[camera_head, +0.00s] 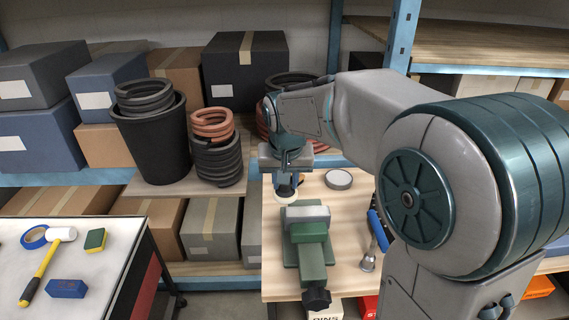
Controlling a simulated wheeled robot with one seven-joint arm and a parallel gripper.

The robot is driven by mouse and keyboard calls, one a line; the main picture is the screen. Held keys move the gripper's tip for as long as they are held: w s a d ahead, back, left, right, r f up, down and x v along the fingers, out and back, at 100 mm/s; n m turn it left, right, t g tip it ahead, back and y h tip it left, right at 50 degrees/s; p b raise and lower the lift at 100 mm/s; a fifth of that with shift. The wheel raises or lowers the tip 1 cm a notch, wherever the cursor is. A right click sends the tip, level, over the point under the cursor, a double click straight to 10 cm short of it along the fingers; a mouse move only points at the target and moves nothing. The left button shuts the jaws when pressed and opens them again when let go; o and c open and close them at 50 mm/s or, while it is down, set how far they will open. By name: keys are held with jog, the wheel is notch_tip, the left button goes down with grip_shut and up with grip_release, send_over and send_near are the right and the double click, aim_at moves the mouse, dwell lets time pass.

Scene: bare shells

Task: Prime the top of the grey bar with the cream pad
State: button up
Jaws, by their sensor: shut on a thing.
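The grey bar (307,214) lies level, held in a green vise (308,246) on the wooden worktop. My gripper (286,178) points down at the back left of the vise, shut on the dark upper part of the cream pad (284,198). Only a small part of the pad's pale lower face shows, just behind and left of the bar. I cannot tell whether the pad touches the worktop. My gripper's fingers are small and partly in shadow.
A left table holds a yellow-handled mallet (44,262), a sponge (95,239) and a blue block (67,288). Shelves with boxes stand behind.

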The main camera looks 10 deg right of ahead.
jog(key=shift+r+p, duration=0.7)
jog(key=shift+r, duration=0.65)
